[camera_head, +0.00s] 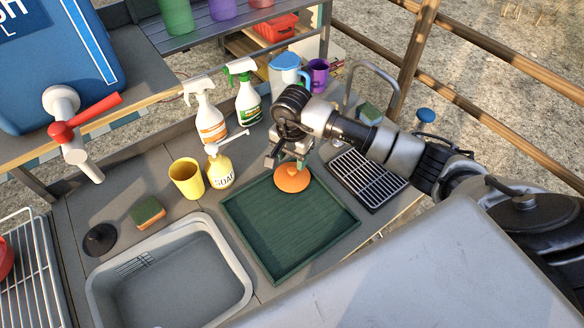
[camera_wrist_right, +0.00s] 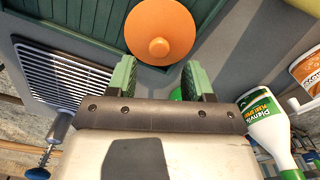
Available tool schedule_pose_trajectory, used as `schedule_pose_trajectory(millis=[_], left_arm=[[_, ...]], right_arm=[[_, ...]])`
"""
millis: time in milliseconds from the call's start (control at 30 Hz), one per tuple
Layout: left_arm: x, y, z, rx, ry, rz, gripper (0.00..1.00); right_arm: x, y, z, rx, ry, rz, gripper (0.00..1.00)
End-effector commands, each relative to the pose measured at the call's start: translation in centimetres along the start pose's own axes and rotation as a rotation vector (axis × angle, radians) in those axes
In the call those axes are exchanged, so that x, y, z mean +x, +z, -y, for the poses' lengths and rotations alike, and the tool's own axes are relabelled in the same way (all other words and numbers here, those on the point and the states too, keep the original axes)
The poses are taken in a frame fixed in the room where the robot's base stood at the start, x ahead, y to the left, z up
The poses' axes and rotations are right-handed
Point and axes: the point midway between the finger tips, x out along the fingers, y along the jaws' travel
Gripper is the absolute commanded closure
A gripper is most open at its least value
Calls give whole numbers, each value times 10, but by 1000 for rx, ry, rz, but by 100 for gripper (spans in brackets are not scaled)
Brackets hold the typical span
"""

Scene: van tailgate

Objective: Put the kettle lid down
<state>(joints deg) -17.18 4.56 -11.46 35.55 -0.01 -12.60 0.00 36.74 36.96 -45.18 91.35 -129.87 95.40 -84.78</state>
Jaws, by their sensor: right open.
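The orange kettle lid (camera_head: 292,179) is a round disc with a small knob on top. It sits knob up at the far corner of the dark green tray (camera_head: 285,225), and it also shows in the right wrist view (camera_wrist_right: 160,30). My right gripper (camera_head: 288,160) is just above and behind the lid. In the right wrist view its two green fingers (camera_wrist_right: 160,80) are apart with nothing between them, and the lid's knob lies beyond the fingertips. My left gripper is not in view. No kettle can be made out for sure.
A soap bottle (camera_head: 219,168), a yellow cup (camera_head: 186,178) and two spray bottles stand left of the tray. A black rack (camera_head: 367,180) is to its right. A grey sink basin (camera_head: 170,275) is at front left. The rest of the tray is bare.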

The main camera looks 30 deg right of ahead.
Motion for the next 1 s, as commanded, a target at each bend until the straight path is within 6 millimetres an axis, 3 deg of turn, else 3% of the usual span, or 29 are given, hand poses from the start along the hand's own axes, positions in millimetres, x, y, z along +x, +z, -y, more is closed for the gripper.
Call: schedule_pose_trajectory(millis=[200,400,1000], left_arm=[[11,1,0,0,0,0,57],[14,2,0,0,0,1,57],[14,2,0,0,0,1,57]], right_arm=[[-42,0,0,-1,-2,-3,49],[-63,0,0,0,1,-1,49],[-66,0,0,0,2,0,49]])
